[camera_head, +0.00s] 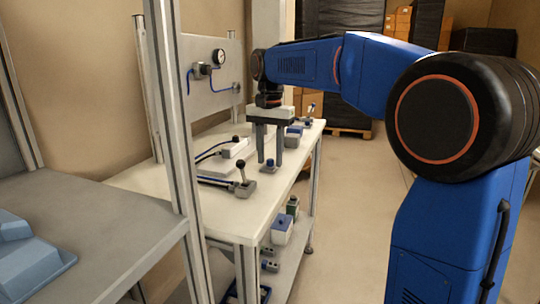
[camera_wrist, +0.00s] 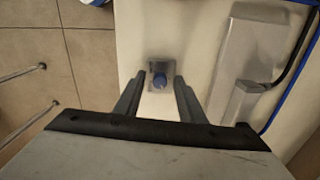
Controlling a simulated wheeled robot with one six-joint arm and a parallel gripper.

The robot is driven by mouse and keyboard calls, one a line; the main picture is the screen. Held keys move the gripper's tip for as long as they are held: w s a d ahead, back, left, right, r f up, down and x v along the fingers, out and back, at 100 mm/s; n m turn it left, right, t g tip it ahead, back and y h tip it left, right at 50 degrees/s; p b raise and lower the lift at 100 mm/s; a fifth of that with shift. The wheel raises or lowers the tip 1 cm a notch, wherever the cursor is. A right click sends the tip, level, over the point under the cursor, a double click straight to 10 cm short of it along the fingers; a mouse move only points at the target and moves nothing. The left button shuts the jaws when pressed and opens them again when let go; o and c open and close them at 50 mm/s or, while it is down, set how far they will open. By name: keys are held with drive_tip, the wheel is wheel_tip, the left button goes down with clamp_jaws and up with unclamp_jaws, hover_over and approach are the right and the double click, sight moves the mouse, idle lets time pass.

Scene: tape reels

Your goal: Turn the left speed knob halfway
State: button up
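A small blue knob on a grey square base stands on the white bench top. In the head view the knob (camera_head: 268,163) is just below and between the fingertips of my gripper (camera_head: 268,162). In the wrist view the knob (camera_wrist: 160,81) lies ahead of the gap between the two dark fingers of my gripper (camera_wrist: 157,88). The fingers are apart, one on each side, with nothing between them that I can see. I cannot tell how high the fingertips are above the knob. No mark on the knob's turn is readable.
A lever box (camera_head: 243,187) stands nearer on the bench (camera_head: 190,212). A white box (camera_head: 232,152) with blue and black hoses lies behind it. A panel with a gauge (camera_head: 218,57) rises at the back. A grey post (camera_head: 177,130) stands in the foreground. Open floor lies right of the bench.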

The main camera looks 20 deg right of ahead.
clamp_jaws()
drive_tip(key=shift+n, duration=0.5)
drive_tip(key=n, duration=0.4)
drive_tip(key=shift+n, duration=0.4)
drive_tip(key=n, duration=0.6)
drive_tip(key=shift+d, duration=0.1)
unclamp_jaws()
